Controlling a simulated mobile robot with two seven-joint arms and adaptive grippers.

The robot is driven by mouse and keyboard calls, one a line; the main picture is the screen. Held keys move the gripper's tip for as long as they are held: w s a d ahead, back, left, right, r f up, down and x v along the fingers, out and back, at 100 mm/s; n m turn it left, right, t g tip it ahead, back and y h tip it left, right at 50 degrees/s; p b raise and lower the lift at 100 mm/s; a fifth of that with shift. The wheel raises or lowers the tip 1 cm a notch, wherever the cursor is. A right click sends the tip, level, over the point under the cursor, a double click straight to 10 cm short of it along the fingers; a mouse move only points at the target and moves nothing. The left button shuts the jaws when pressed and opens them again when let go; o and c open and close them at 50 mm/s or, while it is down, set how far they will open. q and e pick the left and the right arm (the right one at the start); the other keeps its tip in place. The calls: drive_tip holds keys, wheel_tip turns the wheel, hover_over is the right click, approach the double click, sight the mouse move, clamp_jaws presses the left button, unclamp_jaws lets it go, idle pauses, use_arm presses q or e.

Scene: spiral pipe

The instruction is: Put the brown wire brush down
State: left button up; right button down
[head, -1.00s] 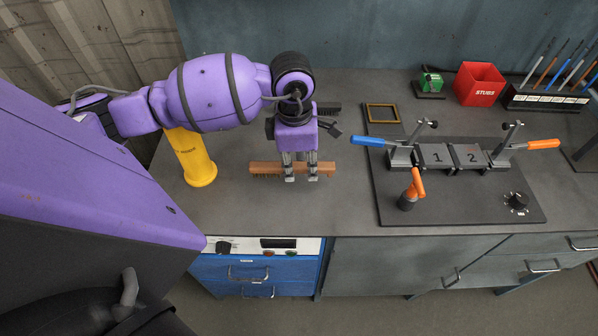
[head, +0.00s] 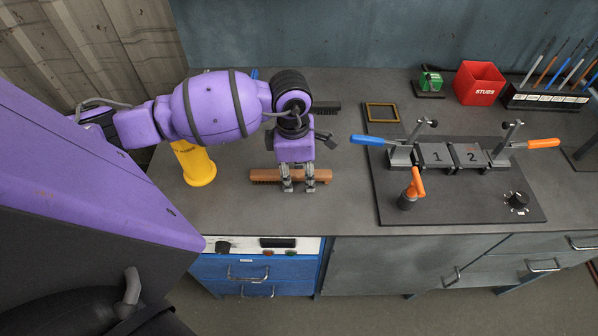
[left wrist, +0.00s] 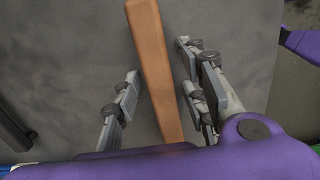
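The brown wire brush (head: 262,175) lies left to right on the grey bench top, left of the black fixture plate. My left gripper (head: 299,188) is over the middle of the brush, pointing down. In the left wrist view, the brown back of the brush (left wrist: 152,60) runs between the fingers (left wrist: 160,88), with a visible gap on both sides. The left gripper is open around the brush. The bristles are hidden beneath the brush. My right gripper is not in view.
A yellow cylinder (head: 197,168) stands left of the brush under my arm. The black plate (head: 460,210) with clamps is at right. The bench's front edge (head: 270,234) is near; bench between brush and plate is clear.

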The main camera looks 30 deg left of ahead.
sight(296, 173)
use_arm(q)
drive_tip(key=shift+r, duration=0.5)
wheel_tip(296, 173, up, 11)
drive_tip(key=shift+s+a+r, duration=0.2)
drive_tip(key=shift+a, duration=0.1)
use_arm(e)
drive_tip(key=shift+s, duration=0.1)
